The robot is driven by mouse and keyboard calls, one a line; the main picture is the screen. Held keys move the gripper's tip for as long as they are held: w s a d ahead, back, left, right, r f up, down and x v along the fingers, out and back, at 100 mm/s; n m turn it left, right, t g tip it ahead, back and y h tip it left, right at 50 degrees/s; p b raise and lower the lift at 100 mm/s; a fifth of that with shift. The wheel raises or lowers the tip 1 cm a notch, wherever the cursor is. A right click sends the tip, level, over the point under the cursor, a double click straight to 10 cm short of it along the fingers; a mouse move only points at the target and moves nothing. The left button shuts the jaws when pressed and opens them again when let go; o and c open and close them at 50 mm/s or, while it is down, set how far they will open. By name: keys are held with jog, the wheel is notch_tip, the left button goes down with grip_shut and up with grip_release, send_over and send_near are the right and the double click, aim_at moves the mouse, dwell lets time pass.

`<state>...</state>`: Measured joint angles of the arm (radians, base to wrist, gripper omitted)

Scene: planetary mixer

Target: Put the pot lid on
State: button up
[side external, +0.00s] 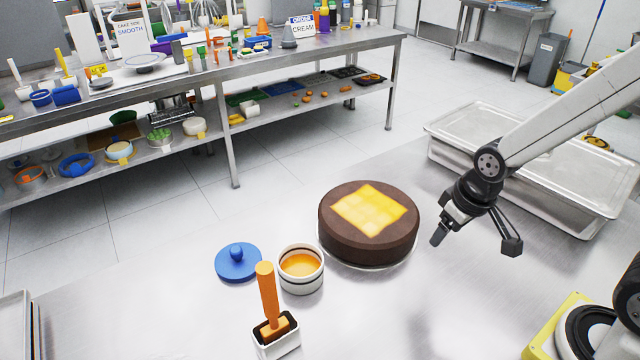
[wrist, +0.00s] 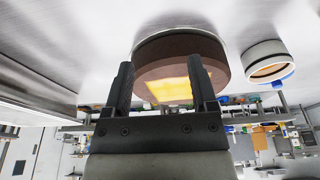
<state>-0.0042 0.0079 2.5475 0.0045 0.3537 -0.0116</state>
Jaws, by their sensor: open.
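The blue pot lid (side external: 238,263) with a round knob lies on the steel table at the left. The white pot (side external: 301,270) with dark bands stands open just right of the lid, with orange-yellow contents showing. The pot (wrist: 267,62) also shows at the upper right of the wrist view, with a bit of blue behind its rim. My gripper (side external: 474,243) is open and empty, in the air to the right of the cake, well away from the lid and pot. In the wrist view my gripper's fingers (wrist: 162,85) stand apart in front of the cake.
A brown round cake (side external: 368,222) with a yellow patch stands between my gripper and the pot. A brush with an orange handle (side external: 267,290) stands in a white holder (side external: 277,337) in front of the pot. A large covered metal tray (side external: 530,165) lies behind my arm.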

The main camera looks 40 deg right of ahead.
jog(key=w+a+n, duration=0.1)
jog(key=w, duration=0.1)
jog(key=w+a+n, duration=0.1)
jog(key=w+a, duration=0.1)
jog(key=w, duration=0.1)
jog(key=w+a, duration=0.1)
jog(key=w, duration=0.2)
jog(key=shift+a+r+n+y, duration=0.25)
jog(key=shift+r+n+y, duration=0.1)
jog(key=shift+n+y, duration=0.05)
jog(key=w+a+n, duration=0.2)
jog(key=w+a, duration=0.1)
jog(key=w, duration=0.1)
jog(key=w+a+n+y, duration=0.1)
jog(key=w+a, duration=0.3)
jog(key=shift+a+f+n, duration=0.1)
jog(key=shift+a+n, duration=0.1)
jog(key=shift+n, duration=0.2)
jog(key=w+a+f+n+y, duration=0.1)
jog(key=w+a+n, duration=0.4)
jog(key=a, duration=0.4)
jog(key=n+g+y, duration=0.1)
jog(key=n, duration=0.1)
send_near(236, 249)
jog(key=x, duration=0.2)
jog(key=shift+s+f, duration=0.2)
jog(key=shift+f, duration=0.15)
jog(key=shift+x, duration=1.25)
jog(key=shift+w, duration=0.1)
